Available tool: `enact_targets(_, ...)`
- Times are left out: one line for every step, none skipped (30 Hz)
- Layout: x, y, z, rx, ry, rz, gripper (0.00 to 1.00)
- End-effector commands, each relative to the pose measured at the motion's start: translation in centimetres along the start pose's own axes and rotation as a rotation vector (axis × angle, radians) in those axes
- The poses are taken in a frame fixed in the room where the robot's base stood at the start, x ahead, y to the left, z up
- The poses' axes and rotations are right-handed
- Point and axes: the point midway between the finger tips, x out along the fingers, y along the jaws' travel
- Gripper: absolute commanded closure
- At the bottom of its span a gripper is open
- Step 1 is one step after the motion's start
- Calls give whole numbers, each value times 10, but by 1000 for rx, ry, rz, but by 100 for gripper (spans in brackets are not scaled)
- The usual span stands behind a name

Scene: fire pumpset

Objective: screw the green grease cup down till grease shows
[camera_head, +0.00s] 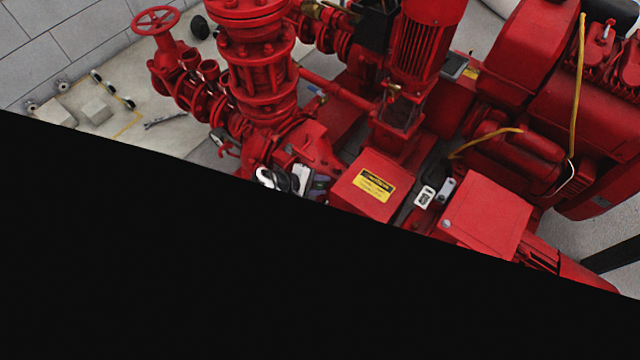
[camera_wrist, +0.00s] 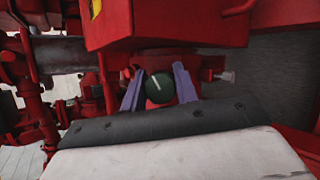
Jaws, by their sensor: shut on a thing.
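The green grease cup (camera_wrist: 158,92) shows in the wrist view as a dark green round cap with a pale line across its top. My gripper (camera_wrist: 159,84) has one purple finger on either side of the cup and is shut on it. Red metal lies behind and below the cup. In the head view my gripper (camera_head: 318,185) is small, beside the red pump casing, and the cup cannot be made out there. No grease can be made out at the cup.
A red box with a yellow label (camera_head: 374,185) stands right of my gripper in the head view. A red vertical motor (camera_head: 424,45) and flanged pipework (camera_head: 253,60) rise behind. In the wrist view a red housing (camera_wrist: 165,22) sits close above the fingers. Black fills the lower head view.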

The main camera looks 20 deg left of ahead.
Motion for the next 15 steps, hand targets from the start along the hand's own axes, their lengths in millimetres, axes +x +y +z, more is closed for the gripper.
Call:
enact_targets(-1, -1, -1, -2, 2, -1, 93)
enact_targets(-1, -1, -1, -3, 2, -1, 93)
enact_targets(-1, -1, -1, -3, 2, -1, 69)
enact_targets(-1, -1, -1, -3, 2, -1, 65)
enact_targets(-1, -1, -1, -3, 2, -1, 61)
enact_targets(-1, -1, 0, -3, 2, 0, 61)
enact_targets(0, -1, 0, -3, 2, 0, 61)
enact_targets(0, -1, 0, -3, 2, 0, 61)
enact_targets(0, -1, 0, -2, 2, 0, 61)
enact_targets(0, -1, 0, -2, 1, 0, 61)
enact_targets(0, 0, 0, -2, 1, 0, 61)
enact_targets(0, 0, 0, -2, 1, 0, 61)
enact_targets(-1, 0, 0, -2, 1, 0, 61)
enact_targets(-2, 0, 0, -2, 2, 1, 61)
enact_targets(-4, 0, -1, -2, 2, 1, 61)
